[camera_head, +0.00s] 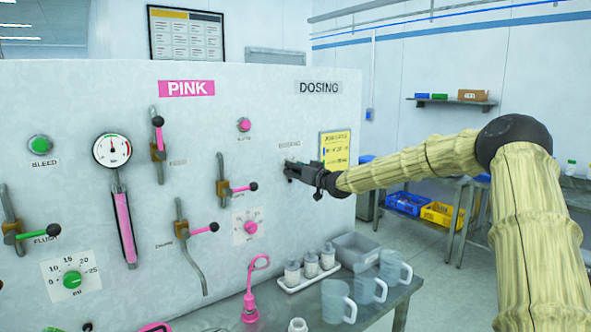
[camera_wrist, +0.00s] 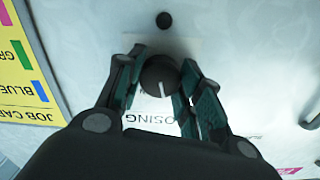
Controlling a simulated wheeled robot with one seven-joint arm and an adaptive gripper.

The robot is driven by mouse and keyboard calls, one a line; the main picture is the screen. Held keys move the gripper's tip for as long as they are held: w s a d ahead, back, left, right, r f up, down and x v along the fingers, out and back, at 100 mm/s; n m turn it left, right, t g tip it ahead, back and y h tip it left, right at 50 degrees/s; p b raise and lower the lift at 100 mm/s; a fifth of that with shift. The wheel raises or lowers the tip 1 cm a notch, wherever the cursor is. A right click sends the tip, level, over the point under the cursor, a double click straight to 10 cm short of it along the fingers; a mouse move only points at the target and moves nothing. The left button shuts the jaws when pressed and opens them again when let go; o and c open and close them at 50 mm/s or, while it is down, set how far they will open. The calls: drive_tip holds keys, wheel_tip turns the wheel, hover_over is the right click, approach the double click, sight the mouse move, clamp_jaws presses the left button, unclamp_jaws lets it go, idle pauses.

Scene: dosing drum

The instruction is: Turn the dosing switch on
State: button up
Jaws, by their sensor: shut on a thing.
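The dosing switch (camera_wrist: 160,76) is a round dark knob with a white pointer line, seen in the wrist view. The line points toward the partly covered DOSING label (camera_wrist: 182,128), slightly off straight. My gripper (camera_wrist: 162,68) has one finger on each side of the knob and is shut on it. In the head view my gripper (camera_head: 289,169) reaches the white panel from the right, just below the small label (camera_head: 289,143). There the knob is hidden behind my fingers.
A yellow job card (camera_head: 335,150) hangs on the panel close to my wrist. Below, a table holds clear jugs (camera_head: 338,302), a grey bin (camera_head: 354,250) and a white tray (camera_head: 307,280) of small bottles.

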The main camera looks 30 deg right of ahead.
drive_tip(key=shift+d+m+b, duration=0.15)
drive_tip(key=shift+m+b, duration=1.5)
drive_tip(key=shift+m, duration=2.75)
drive_tip(key=shift+r, duration=0.1)
drive_tip(key=o, duration=0.8)
drive_tip(key=shift+o, duration=1.2)
drive_tip(key=shift+d, duration=0.15)
drive_tip(key=shift+s, duration=0.15)
drive_tip(key=s+d, duration=0.1)
drive_tip(key=s, duration=1)
drive_tip(key=shift+s, duration=0.35)
